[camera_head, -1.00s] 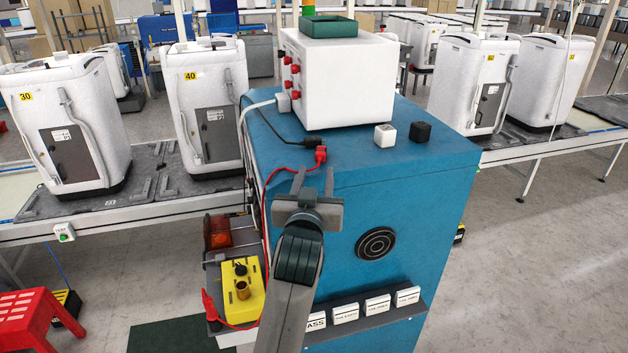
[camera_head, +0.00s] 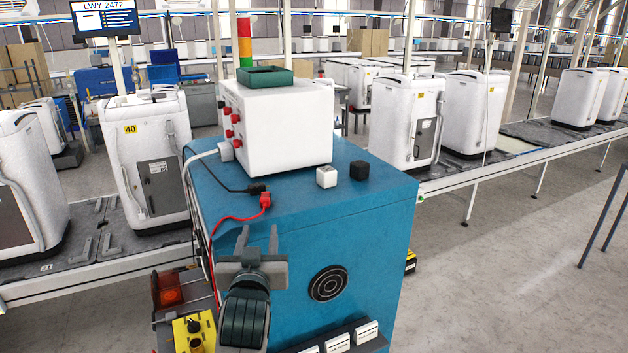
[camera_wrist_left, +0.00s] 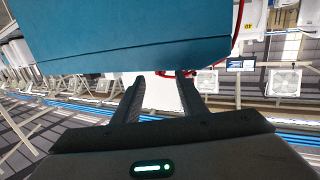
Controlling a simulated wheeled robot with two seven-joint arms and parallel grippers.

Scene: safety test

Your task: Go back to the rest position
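My left gripper (camera_head: 257,243) is in front of the blue cabinet (camera_head: 375,230), close to its top front edge. Its two fingers stand apart with nothing between them. The left wrist view shows the same open fingers (camera_wrist_left: 158,92) with the cabinet's blue face (camera_wrist_left: 130,30) filling the upper part. The red plug (camera_head: 265,200) with its red cable lies on the cabinet top just behind the fingertips, not held. A black plug (camera_head: 256,189) lies beside it. My right gripper is in neither view.
A white test box (camera_head: 290,125) with red sockets, a white cube (camera_head: 326,176) and a black cube (camera_head: 359,170) stand on the cabinet. A yellow box (camera_head: 194,332) is at lower left. Conveyors carry white appliances (camera_head: 150,160) behind.

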